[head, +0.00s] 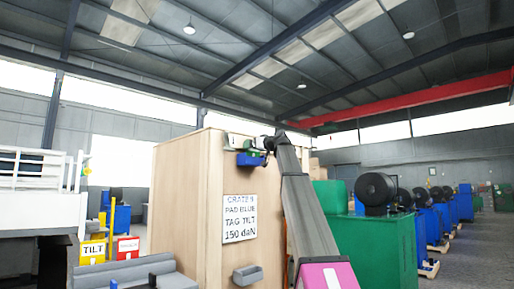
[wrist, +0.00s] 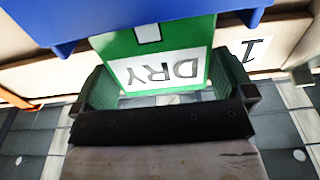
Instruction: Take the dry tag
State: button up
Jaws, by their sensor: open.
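The dry tag (wrist: 145,45) is a green block with a white label reading DRY, upside down in the wrist view. My gripper (wrist: 165,82) is open, with one dark green jaw on each side of the tag; gaps show between the jaws and the tag. The tag's upper end is hidden behind a blue part (wrist: 60,22). In the head view my gripper (head: 246,143) is at the upper face of a wooden crate (head: 180,200), beside a small blue pad (head: 250,160). I cannot make out the tag clearly there.
The crate's sign (head: 240,218) reads CRATE 9, PAD BLUE, TAG TILT, 150 daN. A yellow TILT tag (head: 93,250) and a red tag (head: 127,248) stand at the left. A grey bracket (head: 247,275) sits low on the crate. Green and blue machines (head: 375,240) line the right.

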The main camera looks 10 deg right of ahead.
jog(key=c, duration=0.7)
jog(key=shift+r, duration=2.95)
jog(key=shift+c, duration=0.2)
